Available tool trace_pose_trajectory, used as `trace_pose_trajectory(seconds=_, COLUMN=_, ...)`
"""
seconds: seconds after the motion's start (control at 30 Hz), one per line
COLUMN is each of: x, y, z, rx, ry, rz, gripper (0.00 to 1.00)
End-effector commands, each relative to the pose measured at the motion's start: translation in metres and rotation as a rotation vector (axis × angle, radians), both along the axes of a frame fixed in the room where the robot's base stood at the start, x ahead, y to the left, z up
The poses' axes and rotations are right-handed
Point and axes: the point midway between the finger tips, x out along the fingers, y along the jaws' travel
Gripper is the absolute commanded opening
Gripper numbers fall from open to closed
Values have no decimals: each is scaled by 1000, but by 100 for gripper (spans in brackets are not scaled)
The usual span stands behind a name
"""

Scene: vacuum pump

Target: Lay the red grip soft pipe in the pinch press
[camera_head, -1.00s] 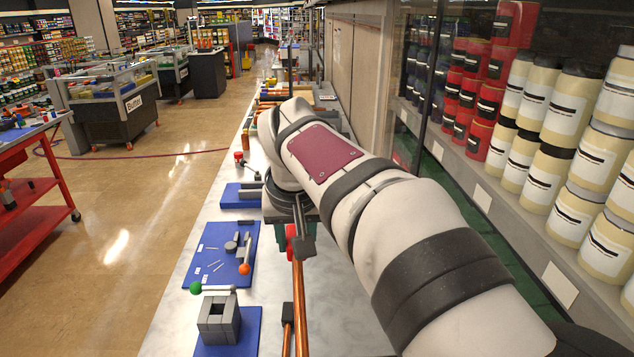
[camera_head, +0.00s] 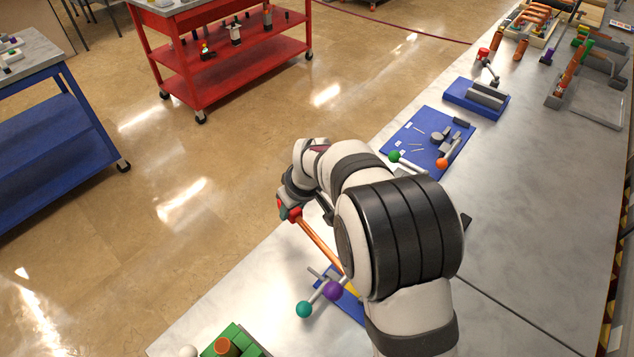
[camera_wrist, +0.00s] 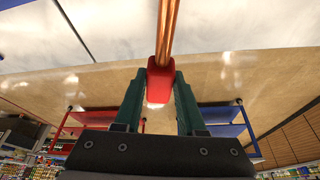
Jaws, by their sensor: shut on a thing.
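My gripper (camera_head: 288,207) is shut on the red grip (camera_head: 295,213) at one end of the copper-coloured soft pipe (camera_head: 318,242). The wrist view shows the red grip (camera_wrist: 160,79) between the two green fingers, with the pipe (camera_wrist: 167,28) running away from it. In the head view the pipe slopes down to the right, and my arm hides its far end. Below it stands a fixture with a teal ball (camera_head: 304,309) and a purple ball (camera_head: 333,290) on a blue base (camera_head: 350,308), partly hidden. I cannot tell whether this is the pinch press or whether the pipe touches it.
A blue board (camera_head: 428,140) with small parts and a lever with green and orange balls lies farther up the bench (camera_head: 540,190). A green block (camera_head: 236,340) sits at the bottom. A red cart (camera_head: 235,50) stands across the floor. The bench right of my arm is mostly bare.

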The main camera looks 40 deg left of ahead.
Motion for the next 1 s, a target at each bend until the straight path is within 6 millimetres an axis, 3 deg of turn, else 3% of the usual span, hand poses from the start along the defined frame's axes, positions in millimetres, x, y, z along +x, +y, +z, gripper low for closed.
trace_pose_trajectory(seconds=0.27, x=-8, y=-7, z=-11, rx=-4, ry=0, rz=214, gripper=0)
trace_pose_trajectory(seconds=0.63, x=-8, y=-8, z=-12, rx=-2, ry=0, rz=220, gripper=0)
trace_pose_trajectory(seconds=1.0, x=-8, y=-8, z=-40, rx=-3, ry=0, rz=220, gripper=0)
